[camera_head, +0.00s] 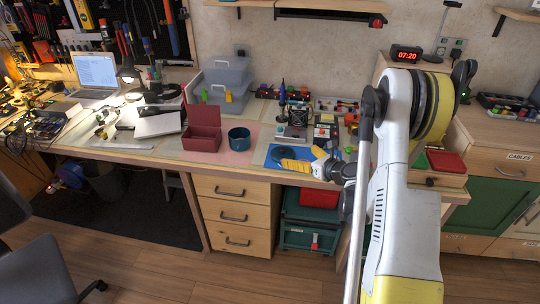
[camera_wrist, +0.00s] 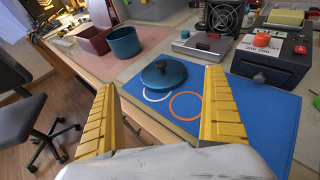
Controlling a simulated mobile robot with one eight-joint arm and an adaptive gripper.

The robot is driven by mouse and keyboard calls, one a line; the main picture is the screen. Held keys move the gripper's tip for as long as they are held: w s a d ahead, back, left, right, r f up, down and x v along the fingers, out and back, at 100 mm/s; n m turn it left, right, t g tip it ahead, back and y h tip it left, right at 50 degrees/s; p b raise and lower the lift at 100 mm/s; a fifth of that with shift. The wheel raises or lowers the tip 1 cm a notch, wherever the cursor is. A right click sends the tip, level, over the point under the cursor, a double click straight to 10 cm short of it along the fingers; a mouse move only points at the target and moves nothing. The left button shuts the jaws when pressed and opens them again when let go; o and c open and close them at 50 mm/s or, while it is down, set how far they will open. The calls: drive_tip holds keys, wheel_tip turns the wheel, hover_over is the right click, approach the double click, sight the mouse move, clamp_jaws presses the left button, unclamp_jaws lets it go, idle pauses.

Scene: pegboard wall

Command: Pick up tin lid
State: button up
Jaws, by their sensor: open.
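The tin lid (camera_wrist: 163,75) is a round, teal-blue, shallow dome with a dark knob on top. It lies knob up on a blue mat (camera_wrist: 255,105), partly over a white ring marking and next to an orange ring. In the head view the lid (camera_head: 280,154) is small and partly hidden near my fingers. My gripper (camera_head: 298,158) is open and empty, with its two yellow fingers spread. In the wrist view the lid shows between and beyond the fingertips, apart from both. An open teal tin (camera_wrist: 124,42) stands on a pink mat; it also shows in the head view (camera_head: 239,138).
A dark red open box (camera_head: 203,132) stands left of the tin. Behind the mat are a grey scale-like device (camera_wrist: 203,47) and a dark box with an orange knob (camera_wrist: 270,60). The workbench's front edge runs close below the mat.

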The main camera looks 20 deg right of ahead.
sight(284, 152)
drive_tip(key=p+x, duration=0.1)
drive_tip(key=x, duration=0.1)
drive_tip(key=f+p+x, duration=0.1)
drive_tip(key=p+x, duration=0.1)
drive_tip(key=x, duration=0.1)
drive_tip(key=b+x, duration=0.1)
drive_tip(key=x, duration=0.1)
drive_tip(key=b+x, duration=0.1)
drive_tip(key=x, duration=0.2)
drive_tip(key=shift+w+d+f+b, duration=0.1)
drive_tip(key=shift+w+f+b, duration=0.1)
drive_tip(key=shift+f+b, duration=0.15)
drive_tip(key=shift+r, duration=0.15)
drive_tip(key=c, duration=0.9)
